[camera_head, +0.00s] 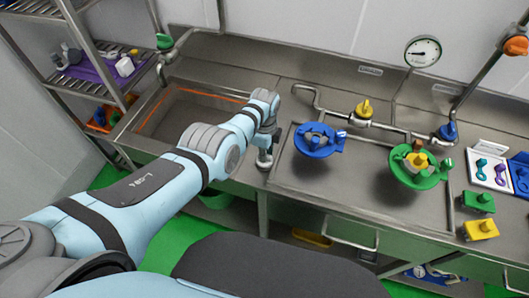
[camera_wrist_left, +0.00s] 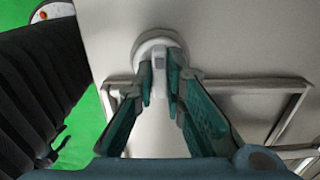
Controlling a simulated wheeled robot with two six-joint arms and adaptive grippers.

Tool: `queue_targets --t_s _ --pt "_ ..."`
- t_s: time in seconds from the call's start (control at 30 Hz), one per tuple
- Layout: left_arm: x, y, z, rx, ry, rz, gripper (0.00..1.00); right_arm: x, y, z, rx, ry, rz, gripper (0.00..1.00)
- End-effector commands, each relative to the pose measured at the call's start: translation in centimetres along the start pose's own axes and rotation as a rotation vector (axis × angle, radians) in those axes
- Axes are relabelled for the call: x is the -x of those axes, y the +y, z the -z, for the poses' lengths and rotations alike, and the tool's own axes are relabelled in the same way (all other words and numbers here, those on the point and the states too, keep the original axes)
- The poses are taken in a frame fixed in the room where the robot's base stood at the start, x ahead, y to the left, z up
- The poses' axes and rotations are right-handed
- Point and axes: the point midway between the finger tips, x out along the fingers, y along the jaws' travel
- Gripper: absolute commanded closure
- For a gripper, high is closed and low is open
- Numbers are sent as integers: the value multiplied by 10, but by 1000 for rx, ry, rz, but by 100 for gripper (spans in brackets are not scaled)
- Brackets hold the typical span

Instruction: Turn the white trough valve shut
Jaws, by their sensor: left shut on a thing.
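The white trough valve (camera_wrist_left: 157,42) has a round base and a narrow upright grip in the left wrist view. It sits on the steel surface beside a raised metal frame. My left gripper (camera_wrist_left: 161,88) has its two teal fingers on either side of the valve's narrow grip, shut on it. In the head view my left arm reaches in from the left, and the gripper (camera_head: 265,142) points down at the front edge of the steel counter. The valve is mostly hidden there. My right gripper is not in view.
A blue valve piece (camera_head: 315,141) and a green one with a yellow knob (camera_head: 416,167) are on the counter to the right. A yellow pipe valve (camera_head: 364,109) and a gauge (camera_head: 422,51) are behind. An open trough (camera_head: 186,112) lies left; a shelf rack (camera_head: 88,72) stands beyond.

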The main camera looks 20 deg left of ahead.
Motion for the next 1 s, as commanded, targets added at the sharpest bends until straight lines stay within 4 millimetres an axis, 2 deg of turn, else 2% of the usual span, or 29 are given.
queue_targets --t_s 0.17,0.2,0.3,0.33,0.63,0.77,0.9,1.0 --pt "1 -2 1 -2 1 5 100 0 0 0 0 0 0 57" --pt "1 -2 1 -2 1 4 88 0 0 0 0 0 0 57" --pt "1 -1 1 -2 0 4 72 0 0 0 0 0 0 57" --pt "1 -1 0 -2 0 3 69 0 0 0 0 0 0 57" --pt "1 0 0 0 0 1 69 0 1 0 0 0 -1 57" --pt "8 -2 1 -1 0 3 69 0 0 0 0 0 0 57" --pt "27 -1 1 0 2 6 69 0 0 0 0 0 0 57" --pt "60 -2 2 -1 1 7 69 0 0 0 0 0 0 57"
